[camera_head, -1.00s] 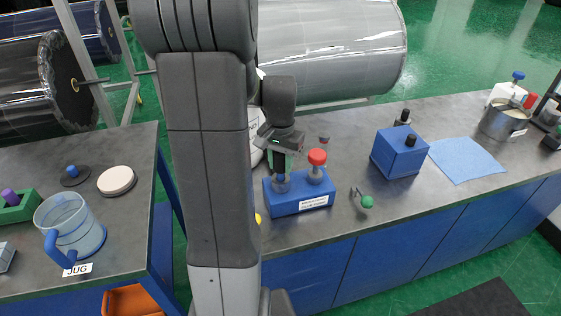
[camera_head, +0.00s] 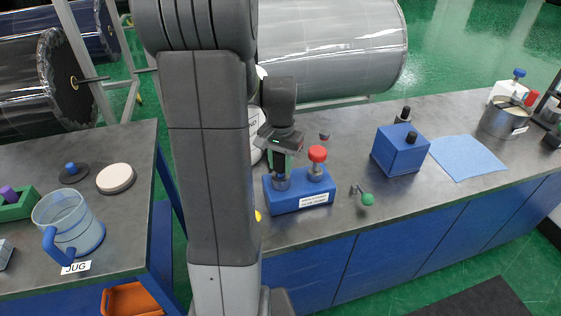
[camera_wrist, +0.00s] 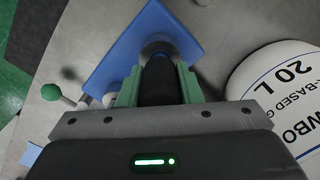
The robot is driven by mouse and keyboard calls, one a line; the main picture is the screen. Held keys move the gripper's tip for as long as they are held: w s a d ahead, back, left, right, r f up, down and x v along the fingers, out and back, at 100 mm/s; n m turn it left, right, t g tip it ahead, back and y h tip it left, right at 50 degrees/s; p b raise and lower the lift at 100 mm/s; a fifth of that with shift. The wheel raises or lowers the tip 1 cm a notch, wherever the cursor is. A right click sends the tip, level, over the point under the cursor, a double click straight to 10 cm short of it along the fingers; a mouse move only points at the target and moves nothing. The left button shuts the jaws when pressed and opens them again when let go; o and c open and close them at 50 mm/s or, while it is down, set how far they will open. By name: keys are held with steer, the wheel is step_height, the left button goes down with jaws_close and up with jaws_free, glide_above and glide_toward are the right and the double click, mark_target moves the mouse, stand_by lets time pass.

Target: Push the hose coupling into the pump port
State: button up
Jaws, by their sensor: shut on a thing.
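My gripper (camera_head: 282,168) is shut on the dark hose coupling (camera_wrist: 158,80), which stands between its green fingers in the wrist view. The coupling points down at the grey pump port (camera_head: 281,183) on the left part of the blue pump block (camera_head: 300,203). Its lower end meets the port's mouth in the picture; how deep it sits I cannot tell. A red-capped fitting (camera_head: 317,155) stands on the right part of the block. The blue block also shows in the wrist view (camera_wrist: 118,62), with the port ring (camera_wrist: 157,48) mostly hidden behind the coupling.
A white labelled 20 L container (camera_wrist: 285,85) stands close beside my gripper. A green-knobbed lever (camera_head: 367,199) lies right of the block. A blue box (camera_head: 400,155) and blue cloth (camera_head: 468,160) are farther right. A jug (camera_head: 68,225) is on the left bench.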

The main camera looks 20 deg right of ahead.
steer(key=shift+f, duration=0.35)
steer(key=o, duration=1)
step_height(320, 180, up, 14)
steer(key=shift+f+b, duration=0.1)
steer(key=shift+b, duration=0.35)
steer(key=shift+f, duration=0.1)
